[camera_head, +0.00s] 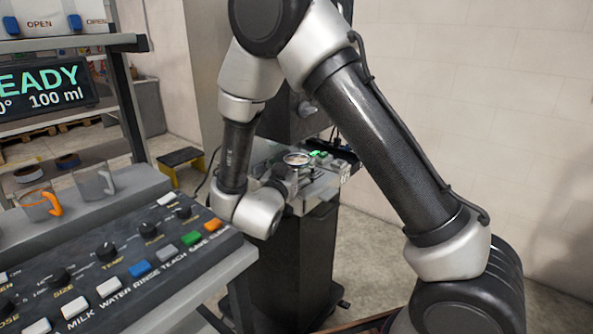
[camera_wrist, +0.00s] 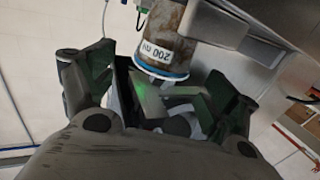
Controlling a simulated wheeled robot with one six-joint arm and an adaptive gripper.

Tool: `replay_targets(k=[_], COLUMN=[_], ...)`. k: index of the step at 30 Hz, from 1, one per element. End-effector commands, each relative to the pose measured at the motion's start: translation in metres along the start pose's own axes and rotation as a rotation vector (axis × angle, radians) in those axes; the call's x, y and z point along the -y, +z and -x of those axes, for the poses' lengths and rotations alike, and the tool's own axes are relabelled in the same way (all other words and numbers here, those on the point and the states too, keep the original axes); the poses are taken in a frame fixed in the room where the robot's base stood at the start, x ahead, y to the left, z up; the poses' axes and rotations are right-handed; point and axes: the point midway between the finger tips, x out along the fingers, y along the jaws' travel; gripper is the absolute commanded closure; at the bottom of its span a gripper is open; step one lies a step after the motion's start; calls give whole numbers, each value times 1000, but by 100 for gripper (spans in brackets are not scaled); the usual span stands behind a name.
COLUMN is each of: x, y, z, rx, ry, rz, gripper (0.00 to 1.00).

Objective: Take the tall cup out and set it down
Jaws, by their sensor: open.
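The tall cup appears in the wrist view as a brownish cylinder (camera_wrist: 175,35) with a white "200 ml" label and a blue ring at its lower end in the picture. My gripper (camera_wrist: 158,85) is open, one finger to each side of the blue-ringed end; I cannot tell whether either finger touches it. In the head view, a round cup top (camera_head: 298,158) with a brownish surface shows at the dark stand beside my arm's end. My fingers are mostly hidden there by my wrist.
Two clear cups, one with an orange handle (camera_head: 54,204), stand on a grey shelf at the left. A button panel (camera_head: 130,260) lies in front, below a "READY" display (camera_head: 42,88). A green light (camera_head: 320,153) glows by the cup top.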

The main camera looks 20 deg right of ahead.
Motion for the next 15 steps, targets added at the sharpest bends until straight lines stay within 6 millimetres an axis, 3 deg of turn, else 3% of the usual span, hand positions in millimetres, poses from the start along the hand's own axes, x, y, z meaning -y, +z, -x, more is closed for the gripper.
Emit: replay_targets(k=[9,15], x=[2,2], y=[3,3], z=[-46,-52], rx=[2,2], ry=[1,-2], rz=[-2,-1], gripper=[13,13])
